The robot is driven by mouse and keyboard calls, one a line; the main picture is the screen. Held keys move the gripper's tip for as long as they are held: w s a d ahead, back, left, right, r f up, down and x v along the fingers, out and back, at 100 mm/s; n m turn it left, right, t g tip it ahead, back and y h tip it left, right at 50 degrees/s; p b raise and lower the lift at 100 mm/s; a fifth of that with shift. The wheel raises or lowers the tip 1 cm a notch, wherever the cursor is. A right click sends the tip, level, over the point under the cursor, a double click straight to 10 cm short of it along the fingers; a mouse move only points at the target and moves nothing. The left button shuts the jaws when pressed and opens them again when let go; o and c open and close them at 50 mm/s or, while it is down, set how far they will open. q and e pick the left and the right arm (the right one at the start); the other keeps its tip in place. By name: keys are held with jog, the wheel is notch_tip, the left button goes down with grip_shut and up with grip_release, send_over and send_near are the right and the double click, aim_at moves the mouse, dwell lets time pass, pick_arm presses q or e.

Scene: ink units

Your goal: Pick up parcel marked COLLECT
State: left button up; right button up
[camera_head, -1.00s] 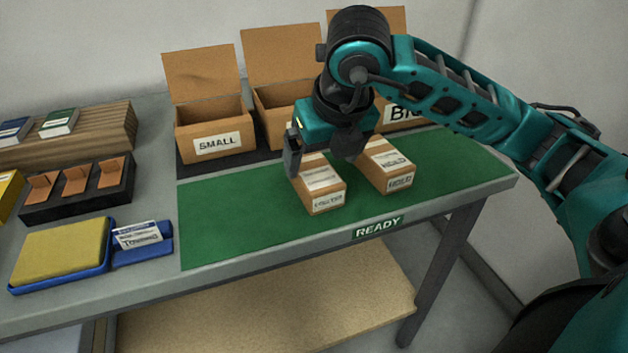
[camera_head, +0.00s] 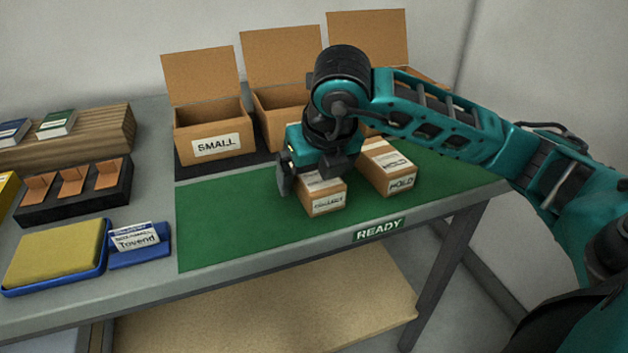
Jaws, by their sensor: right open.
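The parcel marked COLLECT (camera_head: 326,201) is a small brown box with white labels on the green mat. Its front label is small, but seems to read COLLECT. My right gripper (camera_head: 312,174) is low over it, open, with one finger at the parcel's left side and the other at its right rear. The gripper hides the parcel's back part. I cannot tell whether the fingers touch it. A second parcel, marked HOLD (camera_head: 402,183), stands close to the right. My left gripper is not in view.
The green READY mat (camera_head: 225,225) is clear on its left. Open cartons stand behind, including the one marked SMALL (camera_head: 215,146). A black holder (camera_head: 75,192), a yellow pad (camera_head: 52,252) and a card stand (camera_head: 138,254) are at the left.

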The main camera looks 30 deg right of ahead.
jog(key=shift+f, duration=0.15)
dwell(0.4)
jog(key=c, duration=1.1)
jog(key=shift+c, duration=0.5)
